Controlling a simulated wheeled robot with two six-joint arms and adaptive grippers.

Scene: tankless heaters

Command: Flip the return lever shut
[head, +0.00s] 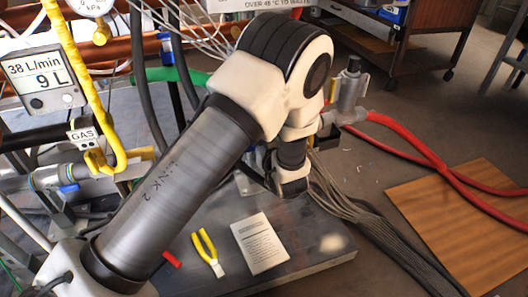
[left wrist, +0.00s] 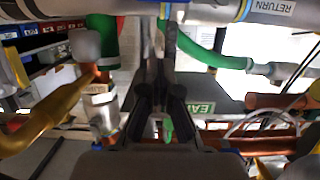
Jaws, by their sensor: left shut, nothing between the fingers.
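A silver pipe with a RETURN label (left wrist: 270,8) runs across the top of the left wrist view. I cannot make out the return lever for certain in either view. My left gripper shows in the left wrist view (left wrist: 162,62), its dark fingers together and empty, pointing toward that pipe. I cannot tell whether the fingertips touch anything. In the head view my left arm crosses the middle and bends down at the elbow, and its fingers are hidden there. My right gripper is in neither view.
A grey bench top (head: 312,248) holds yellow-handled pliers (head: 206,250) and a printed sheet (head: 260,243). A yellow gas pipe (head: 92,85) and a flow display (head: 44,82) stand at left. A red hose (head: 425,148) and bundled grey cables (head: 365,218) lie at right.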

